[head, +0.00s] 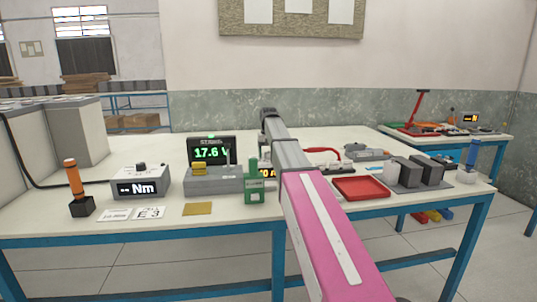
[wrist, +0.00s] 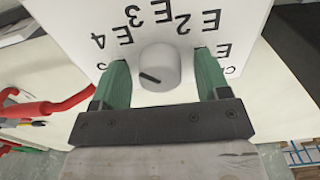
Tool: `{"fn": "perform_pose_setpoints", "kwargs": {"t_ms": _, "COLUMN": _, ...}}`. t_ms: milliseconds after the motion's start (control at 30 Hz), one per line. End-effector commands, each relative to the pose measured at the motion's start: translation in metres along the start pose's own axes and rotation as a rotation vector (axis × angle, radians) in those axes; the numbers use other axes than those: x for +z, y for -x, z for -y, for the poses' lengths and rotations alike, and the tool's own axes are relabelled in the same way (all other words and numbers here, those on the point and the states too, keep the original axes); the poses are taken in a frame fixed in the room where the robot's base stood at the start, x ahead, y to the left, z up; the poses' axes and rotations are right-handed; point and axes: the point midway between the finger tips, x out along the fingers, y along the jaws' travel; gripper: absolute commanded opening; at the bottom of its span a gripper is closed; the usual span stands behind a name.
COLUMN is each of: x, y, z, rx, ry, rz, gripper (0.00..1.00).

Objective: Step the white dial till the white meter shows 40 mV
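The white dial (wrist: 160,68) is a round knob with a dark pointer line, on a white plate (wrist: 185,12) marked with E labels that appear upside down in the wrist view. My gripper (wrist: 162,78) is open, its two green fingers on either side of the dial with a visible gap to each side. In the head view my pink and grey arm reaches over the table, and neither the dial nor my fingertips can be made out. A small display with yellow digits (head: 266,173) reads about "70 m"; the rest is hidden behind my arm. I cannot tell whether it is the white meter.
A black display (head: 211,151) reads 17.6 V. A grey box (head: 141,188) shows "Nm". A green block (head: 255,185) stands by the yellow digits. A red tray (head: 361,188) and dark blocks (head: 425,170) are right of my arm. A red tool (wrist: 50,108) lies left in the wrist view.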

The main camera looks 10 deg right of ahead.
Motion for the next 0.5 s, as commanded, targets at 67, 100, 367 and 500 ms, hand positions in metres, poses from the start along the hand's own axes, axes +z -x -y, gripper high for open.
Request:
{"fn": "perform_pose_setpoints", "kwargs": {"t_ms": 67, "x": 0.000, "y": 0.000, "z": 0.000, "rx": 0.000, "ry": 0.000, "rz": 0.000, "gripper": 0.68}}
{"fn": "perform_pose_setpoints", "kwargs": {"t_ms": 100, "x": 0.000, "y": 0.000, "z": 0.000, "rx": 0.000, "ry": 0.000, "rz": 0.000, "gripper": 0.68}}
{"fn": "perform_pose_setpoints", "kwargs": {"t_ms": 367, "x": 0.000, "y": 0.006, "z": 0.000, "rx": 0.000, "ry": -0.001, "rz": -0.001, "gripper": 0.68}}
{"fn": "perform_pose_setpoints", "kwargs": {"t_ms": 500, "x": -0.001, "y": 0.025, "z": 0.000, "rx": 0.000, "ry": -0.001, "rz": -0.001, "gripper": 0.68}}
